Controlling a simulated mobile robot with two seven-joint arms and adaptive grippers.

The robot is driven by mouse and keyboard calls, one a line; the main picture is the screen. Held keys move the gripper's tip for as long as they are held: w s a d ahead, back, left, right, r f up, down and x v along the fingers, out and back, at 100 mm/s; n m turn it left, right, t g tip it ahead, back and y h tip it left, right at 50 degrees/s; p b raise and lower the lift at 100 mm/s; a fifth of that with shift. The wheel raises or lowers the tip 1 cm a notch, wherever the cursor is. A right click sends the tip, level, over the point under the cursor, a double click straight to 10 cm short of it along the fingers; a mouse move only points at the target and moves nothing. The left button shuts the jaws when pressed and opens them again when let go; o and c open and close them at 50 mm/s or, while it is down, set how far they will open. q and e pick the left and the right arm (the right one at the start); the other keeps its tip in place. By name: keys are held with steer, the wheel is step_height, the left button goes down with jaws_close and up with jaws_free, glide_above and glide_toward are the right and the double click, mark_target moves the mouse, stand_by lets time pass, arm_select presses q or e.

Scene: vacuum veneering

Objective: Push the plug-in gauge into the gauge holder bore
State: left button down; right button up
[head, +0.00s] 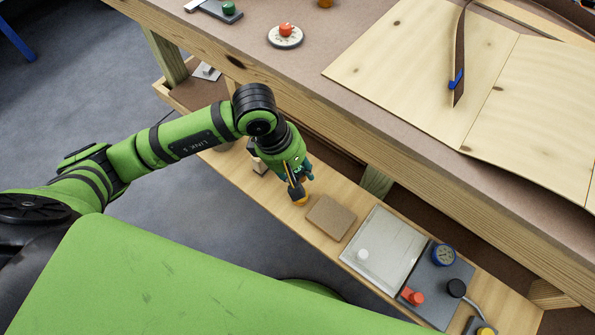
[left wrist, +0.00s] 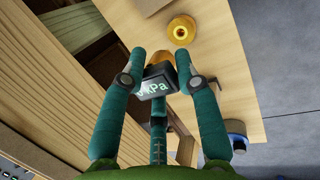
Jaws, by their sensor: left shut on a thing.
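The plug-in gauge (left wrist: 158,82) is a small dark block with "kPa" in pale letters, between the teal fingers of my left gripper (left wrist: 150,70) in the left wrist view. Orange-brass material shows just behind it, partly hidden. In the head view my left gripper (head: 299,180) points down over the lower shelf, shut on the dark gauge (head: 296,191). A round orange-brass piece with a dark centre, seemingly the gauge holder (left wrist: 183,30), stands on the shelf beyond the gauge. Gauge and holder appear apart. My right gripper is not in view.
On the lower shelf, a brown square pad (head: 331,217), a pale plate (head: 384,250) and a grey panel with a blue dial (head: 443,255) lie to the right. A blue-black object (left wrist: 235,130) stands near the shelf edge. The workbench (head: 300,82) overhangs behind.

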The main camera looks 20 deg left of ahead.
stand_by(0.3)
arm_select(q)
steer(key=shift+f+y, duration=0.1)
steer(key=shift+y, duration=0.2)
step_height(320, 180, down, 6)
steer(key=b, duration=0.6)
steer(key=shift+r, duration=0.25)
steer(key=shift+b, duration=0.85)
stand_by(0.9)
steer(key=shift+n, duration=0.3)
steer(key=shift+f, duration=0.1)
steer(key=shift+f+b, duration=1.3)
steer(key=shift+b, duration=0.45)
